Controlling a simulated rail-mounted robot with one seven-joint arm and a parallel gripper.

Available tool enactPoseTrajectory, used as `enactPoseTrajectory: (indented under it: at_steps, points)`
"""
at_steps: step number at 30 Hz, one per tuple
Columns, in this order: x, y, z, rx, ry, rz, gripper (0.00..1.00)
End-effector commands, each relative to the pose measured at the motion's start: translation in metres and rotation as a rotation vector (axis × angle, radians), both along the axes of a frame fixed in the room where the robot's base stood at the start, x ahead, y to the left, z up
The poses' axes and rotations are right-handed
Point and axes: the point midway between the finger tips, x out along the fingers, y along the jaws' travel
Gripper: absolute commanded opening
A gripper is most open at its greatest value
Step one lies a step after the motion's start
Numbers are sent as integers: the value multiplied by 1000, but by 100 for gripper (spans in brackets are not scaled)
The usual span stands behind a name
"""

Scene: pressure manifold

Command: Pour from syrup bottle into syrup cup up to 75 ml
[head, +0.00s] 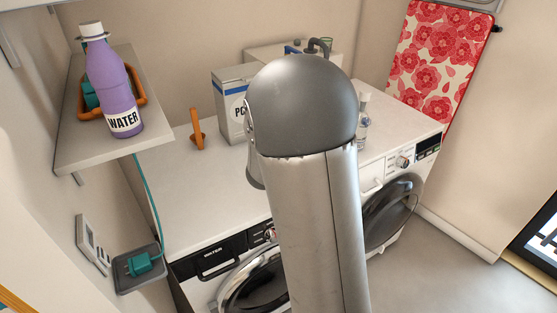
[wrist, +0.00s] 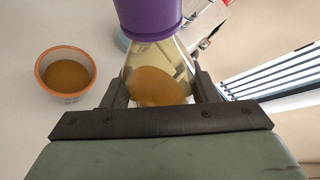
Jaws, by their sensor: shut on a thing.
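In the wrist view my gripper (wrist: 160,90) is shut on a clear bottle (wrist: 153,55), which I take to be the syrup bottle. Amber-brown liquid (wrist: 160,88) shows inside it, and a purple part (wrist: 148,16) of it runs off the top edge. A small pale cup with an orange rim (wrist: 66,72) stands on the white surface to the left, apart from the bottle. Brown liquid fills part of it; its level against any mark is not readable. In the head view my arm hides the gripper, the bottle and the cup.
A purple WATER bottle (head: 115,85) stands on a wall shelf (head: 90,157) at the left. A box (head: 231,100) and an orange upright item (head: 196,130) stand on the white top (head: 185,185) over the washing machines. Bare surface lies front left. A floral board (head: 440,60) leans at the back right.

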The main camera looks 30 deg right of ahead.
Motion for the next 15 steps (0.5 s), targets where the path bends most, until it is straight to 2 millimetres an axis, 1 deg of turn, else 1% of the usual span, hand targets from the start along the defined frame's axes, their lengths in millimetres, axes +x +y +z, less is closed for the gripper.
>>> enactPoseTrajectory:
  at_steps: [1, 12, 15]
  points:
    - [0, 0, 2, -14, 23, 1, 14]
    - [-5, -4, -11, -108, 180, -1, 14]
    - [-6, -4, -13, -118, 192, -1, 14]
